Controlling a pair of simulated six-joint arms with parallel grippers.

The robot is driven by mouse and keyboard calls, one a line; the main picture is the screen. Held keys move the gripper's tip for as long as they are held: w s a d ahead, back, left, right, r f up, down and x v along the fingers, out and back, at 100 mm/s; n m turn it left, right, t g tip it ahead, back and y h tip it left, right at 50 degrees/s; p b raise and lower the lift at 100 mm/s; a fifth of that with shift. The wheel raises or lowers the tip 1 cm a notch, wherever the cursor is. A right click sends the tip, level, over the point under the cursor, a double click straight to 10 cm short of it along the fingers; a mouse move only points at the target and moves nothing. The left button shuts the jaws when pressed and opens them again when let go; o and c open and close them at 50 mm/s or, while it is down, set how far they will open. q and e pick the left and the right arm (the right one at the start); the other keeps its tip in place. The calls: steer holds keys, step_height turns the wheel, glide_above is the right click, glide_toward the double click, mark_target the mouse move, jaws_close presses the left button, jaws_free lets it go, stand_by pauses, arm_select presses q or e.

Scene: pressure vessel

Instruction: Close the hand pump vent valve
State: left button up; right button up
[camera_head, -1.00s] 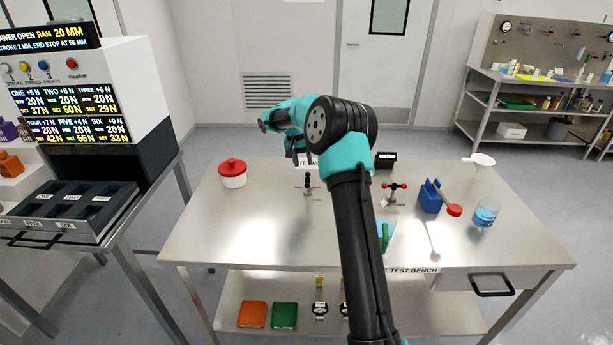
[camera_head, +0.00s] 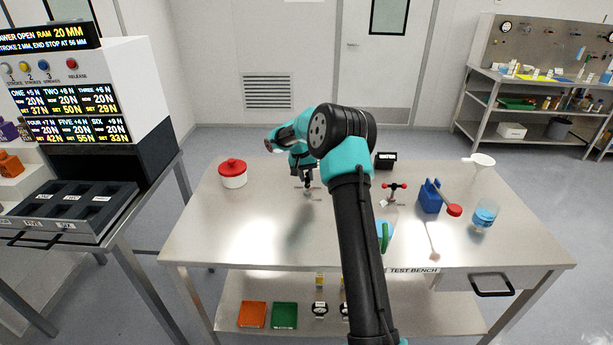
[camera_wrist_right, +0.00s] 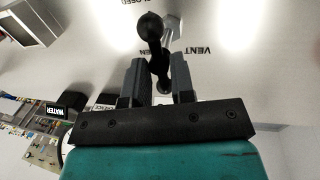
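The vent valve (camera_head: 308,188) stands on the steel test bench (camera_head: 250,225), small and partly covered by my right gripper (camera_head: 303,176). In the right wrist view its black, ball-ended handle (camera_wrist_right: 152,35) points away over the bench, near printed "VENT" and "CLOSED" labels and a partly hidden word ending in "EN". My right gripper (camera_wrist_right: 160,82) has its two fingers apart, one on either side of the handle's lower part. A gap shows beside the handle, so the fingers do not look clamped on it. My left gripper is out of view.
A red-lidded white pot (camera_head: 232,175) stands left of the valve. To the right are a red-handled valve (camera_head: 395,189), a blue holder (camera_head: 430,197), a beaker of blue liquid (camera_head: 485,214) and a funnel (camera_head: 481,160). A black "WATER" box (camera_head: 386,160) stands behind. The bench's front left is clear.

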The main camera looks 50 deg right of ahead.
jaws_close()
steer(key=shift+m, duration=0.3)
steer(key=m, duration=0.3)
steer(key=shift+d+y, duration=0.1)
steer(key=shift+y, duration=0.2)
steer(key=m, duration=0.4)
steer(key=shift+g+y, duration=0.3)
steer(key=m+y, duration=0.1)
steer(key=m, duration=0.4)
steer(key=shift+s+d, duration=0.1)
steer(key=shift+d, duration=0.05)
steer(key=m, duration=0.5)
steer(key=shift+s+y, duration=0.1)
steer(key=shift+y, duration=0.3)
steer(key=shift+t, duration=0.4)
